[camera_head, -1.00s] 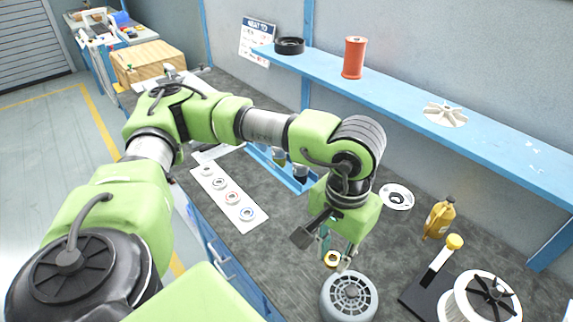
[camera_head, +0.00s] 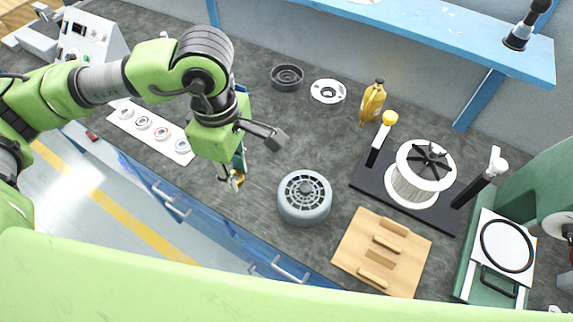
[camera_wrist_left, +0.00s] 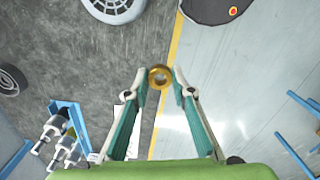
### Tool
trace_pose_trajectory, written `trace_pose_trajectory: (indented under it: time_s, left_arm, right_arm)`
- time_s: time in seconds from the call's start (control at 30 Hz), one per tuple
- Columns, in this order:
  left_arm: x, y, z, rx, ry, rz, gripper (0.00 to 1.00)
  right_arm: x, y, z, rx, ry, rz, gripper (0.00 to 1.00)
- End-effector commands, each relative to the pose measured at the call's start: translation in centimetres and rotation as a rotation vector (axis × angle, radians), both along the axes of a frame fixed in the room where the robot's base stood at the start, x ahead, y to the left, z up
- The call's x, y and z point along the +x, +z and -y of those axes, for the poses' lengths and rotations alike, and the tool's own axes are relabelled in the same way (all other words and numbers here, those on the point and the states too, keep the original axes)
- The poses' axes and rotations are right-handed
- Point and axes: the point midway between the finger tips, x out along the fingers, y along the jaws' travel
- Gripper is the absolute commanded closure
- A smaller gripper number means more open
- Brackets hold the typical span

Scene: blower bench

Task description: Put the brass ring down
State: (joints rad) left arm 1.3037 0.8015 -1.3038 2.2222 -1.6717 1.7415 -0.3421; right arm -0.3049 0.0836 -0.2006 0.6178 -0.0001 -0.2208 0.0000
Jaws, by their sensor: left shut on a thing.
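The brass ring (camera_head: 238,180) is a small gold-coloured ring between the fingertips of my left gripper (camera_head: 232,182). In the left wrist view the ring (camera_wrist_left: 160,77) sits between the two tips of my left gripper (camera_wrist_left: 163,80), its hole visible. The gripper is shut on it and points down, near the front edge of the bench (camera_head: 250,215). The grey finned wheel (camera_head: 305,198) lies to the right of the ring, apart from it. Whether the ring touches the bench cannot be told. My right gripper is not in view.
A white strip with several small rings (camera_head: 150,131) lies left of the gripper. A wooden block with handles (camera_head: 382,252) is at the front right. A black base holds a white spool (camera_head: 420,175). A yellow bottle (camera_head: 372,100) stands behind. Bare bench lies around the wheel.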

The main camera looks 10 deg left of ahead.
Motion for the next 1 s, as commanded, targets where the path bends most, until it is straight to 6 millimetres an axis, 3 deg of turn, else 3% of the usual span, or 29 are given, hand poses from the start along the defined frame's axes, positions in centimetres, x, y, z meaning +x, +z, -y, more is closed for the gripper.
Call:
trace_pose_trajectory:
  time_s: [1.0]
  left_arm:
    - [-0.8,-3.6,5.6,-0.005,1.806,-0.004,1.0]
  right_arm:
    - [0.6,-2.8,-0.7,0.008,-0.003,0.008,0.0]
